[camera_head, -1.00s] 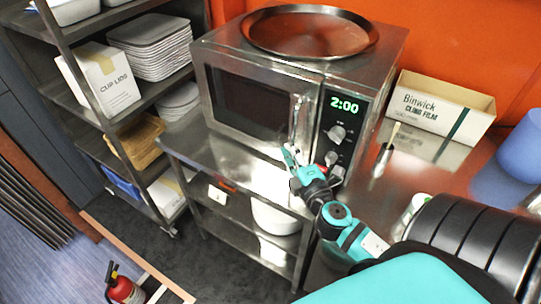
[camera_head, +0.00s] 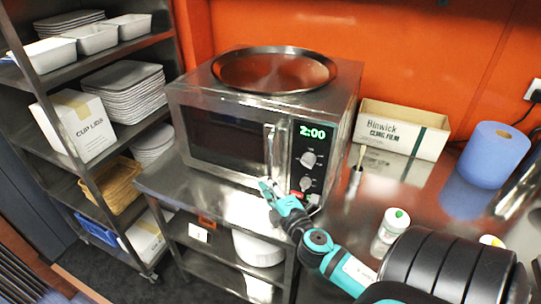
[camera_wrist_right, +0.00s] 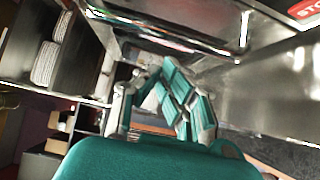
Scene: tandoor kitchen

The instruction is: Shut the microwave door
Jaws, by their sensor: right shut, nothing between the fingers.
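The steel microwave (camera_head: 265,105) stands on a metal counter, its display reading 2:00. Its dark-windowed door (camera_head: 225,142) looks closed or almost flush with the front; I cannot tell whether a thin gap is left. The vertical door handle (camera_head: 269,150) is at the door's right side. My right gripper (camera_head: 265,187) is shut and empty, just below the handle's lower end in front of the door's bottom edge. In the right wrist view the teal fingers (camera_wrist_right: 178,92) are together, below a shiny metal edge. Whether they touch the door is unclear. My left gripper is not in view.
A round steel tray (camera_head: 273,70) lies on the microwave. A shelf rack with a cup lids box (camera_head: 75,127) is at the left.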

